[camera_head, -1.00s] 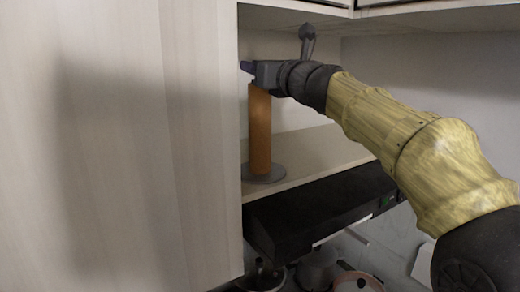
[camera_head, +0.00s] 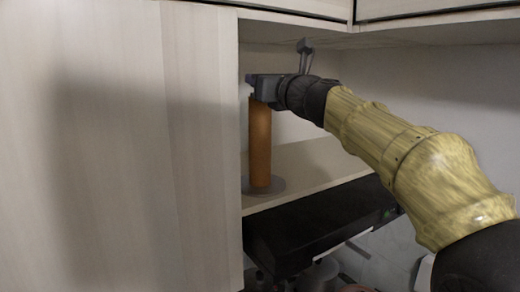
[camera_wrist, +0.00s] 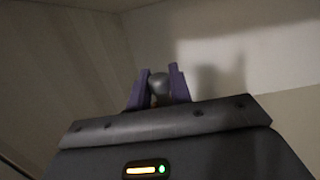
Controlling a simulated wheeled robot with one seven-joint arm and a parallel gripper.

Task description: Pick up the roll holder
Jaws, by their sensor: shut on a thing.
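The roll holder (camera_head: 260,145) stands upright on the cabinet shelf, with a brown-orange cylinder on a flat grey round base. My gripper (camera_head: 254,88) is at its top end, reaching in from the right. In the wrist view, the two purple fingers of my gripper (camera_wrist: 159,88) are closed on the round grey knob of the roll holder (camera_wrist: 158,82). The base seems to be at shelf level; I cannot tell whether it touches the shelf.
A pale cabinet panel (camera_head: 120,150) fills the left side close to the holder. The shelf (camera_head: 310,165) is bare to the right of the base. A black range hood (camera_head: 320,225) lies below, with cookware under it. The cabinet ceiling is close above my gripper.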

